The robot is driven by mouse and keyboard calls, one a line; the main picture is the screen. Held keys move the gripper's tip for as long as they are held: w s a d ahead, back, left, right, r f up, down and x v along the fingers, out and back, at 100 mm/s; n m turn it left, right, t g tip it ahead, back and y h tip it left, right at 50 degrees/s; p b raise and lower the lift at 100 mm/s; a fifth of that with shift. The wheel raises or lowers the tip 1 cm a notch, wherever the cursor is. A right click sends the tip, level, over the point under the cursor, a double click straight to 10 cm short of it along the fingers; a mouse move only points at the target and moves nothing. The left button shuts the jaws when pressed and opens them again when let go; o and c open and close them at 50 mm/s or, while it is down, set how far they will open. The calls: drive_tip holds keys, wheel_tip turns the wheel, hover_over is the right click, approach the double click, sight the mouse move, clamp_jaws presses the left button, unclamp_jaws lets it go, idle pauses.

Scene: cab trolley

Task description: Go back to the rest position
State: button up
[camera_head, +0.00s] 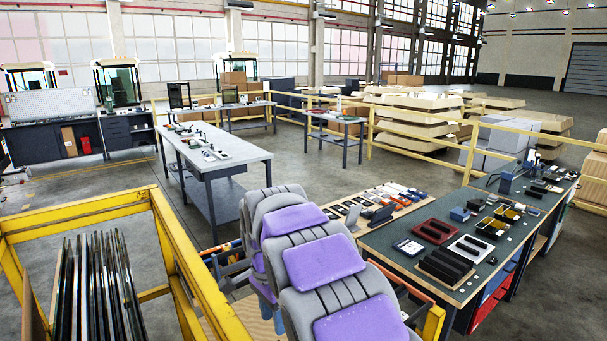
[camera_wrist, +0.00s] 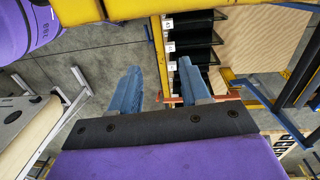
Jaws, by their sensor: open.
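My gripper (camera_wrist: 159,68) shows in the wrist view, with two blue fingers spread apart and nothing between them. Its dark mounting bar and purple body fill the lower part of that view. Past the fingertips are a yellow post and black slots with white labels.
A yellow rack (camera_head: 90,208) with upright dark panels (camera_head: 95,285) is close at left. A workbench (camera_head: 440,235) with trays and tools stands at right. A grey table (camera_head: 212,160) is farther back. Yellow railings and stacked pale parts (camera_head: 410,125) lie beyond. Floor is clear between the tables.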

drive_tip(key=s+d+r+n, duration=0.3)
drive_tip(key=s+d+n, duration=0.2)
drive_tip(key=s+d, duration=1.1)
drive_tip(key=s+d+f+n, duration=0.2)
drive_tip(key=s+f, duration=0.1)
drive_tip(key=s, duration=0.6)
drive_tip(key=s+d+f+n+g, duration=0.1)
drive_tip(key=s+d+f+n, duration=0.1)
drive_tip(key=s, duration=0.8)
drive_tip(key=shift+s+d+f+n+y, duration=0.3)
drive_tip(key=shift+d+f+n, duration=0.1)
drive_tip(key=shift+n, duration=0.3)
